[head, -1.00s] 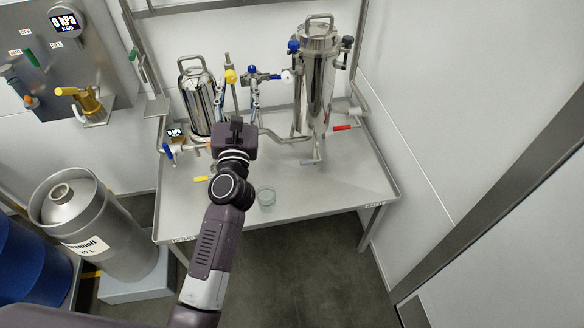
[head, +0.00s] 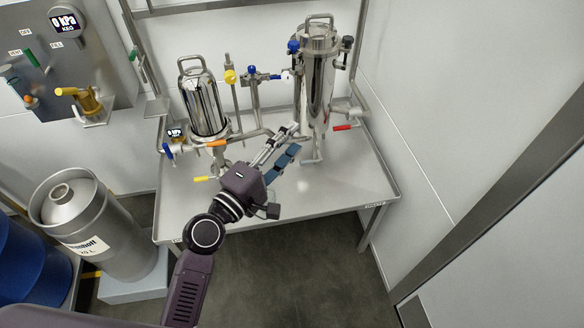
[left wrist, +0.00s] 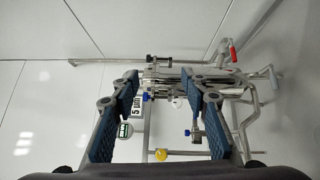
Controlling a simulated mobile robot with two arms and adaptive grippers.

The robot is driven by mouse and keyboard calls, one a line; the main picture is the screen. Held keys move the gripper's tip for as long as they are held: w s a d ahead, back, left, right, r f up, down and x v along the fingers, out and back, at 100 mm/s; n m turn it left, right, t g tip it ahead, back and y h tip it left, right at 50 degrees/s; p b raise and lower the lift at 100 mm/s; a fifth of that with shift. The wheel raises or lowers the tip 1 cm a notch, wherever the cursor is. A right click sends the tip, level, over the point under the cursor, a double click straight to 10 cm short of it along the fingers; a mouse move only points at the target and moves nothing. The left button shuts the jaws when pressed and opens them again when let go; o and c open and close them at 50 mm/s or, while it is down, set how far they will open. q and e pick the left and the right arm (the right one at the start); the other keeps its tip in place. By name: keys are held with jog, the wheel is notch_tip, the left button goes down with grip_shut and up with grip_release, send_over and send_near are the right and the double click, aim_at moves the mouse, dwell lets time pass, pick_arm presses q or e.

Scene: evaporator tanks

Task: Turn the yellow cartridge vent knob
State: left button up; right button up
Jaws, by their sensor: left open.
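The yellow vent knob (head: 230,77) sits on a thin upright pipe beside the small steel cartridge housing (head: 203,105) in the head view. In the left wrist view the yellow knob (left wrist: 161,155) shows low in the picture, near the wrist end between the fingers. My left gripper (head: 293,141) is open and empty, below and right of the knob in the head view, apart from it. Its fingers point up and right toward the large steel housing (head: 317,75). Both blue-padded fingers show apart in the left wrist view (left wrist: 168,86). My right gripper is not in view.
Pipes and a blue valve knob (head: 251,70) stand between the housings. A red handle (head: 342,128) and a yellow handle (head: 201,179) are low over the steel table (head: 350,185). A keg (head: 90,220) stands at left. The table's right front is clear.

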pick_arm(q)
jog(key=s+f+m+g, duration=0.2)
jog(key=s+f+m, duration=0.1)
jog(key=f, duration=0.2)
jog(key=shift+s+d+m+g, duration=0.15)
jog(key=shift+d+m+g, duration=0.25)
jog(key=shift+d, duration=0.05)
jog(key=s+a+f+m+g+y, duration=0.1)
jog(key=s+a+f+g+y, duration=0.15)
jog(key=f, duration=0.95)
jog(key=s+a+f+m+g+y, duration=0.15)
jog(key=s+f, duration=0.25)
jog(key=f, duration=0.8)
jog(key=s+a+f+m+g+y, duration=0.1)
jog(key=s+a+f+g+y, duration=0.15)
jog(key=f, duration=0.95)
jog(key=s+a+f+m+g+y, duration=0.1)
jog(key=s+a+f+m+g, duration=0.1)
jog(key=s+a+f, duration=0.2)
jog(key=s+a+f+m+g+y, duration=0.1)
jog(key=s+a+f+m, duration=0.2)
jog(key=s+f, duration=0.7)
jog(key=s+a+f+m+g+y, duration=0.1)
jog(key=s+a+f, duration=0.5)
jog(key=s, duration=1.3)
jog(key=shift+s+a+f+m+g, duration=0.2)
jog(key=shift+s+f+m+g, duration=0.15)
jog(key=shift+f+m+g, duration=0.55)
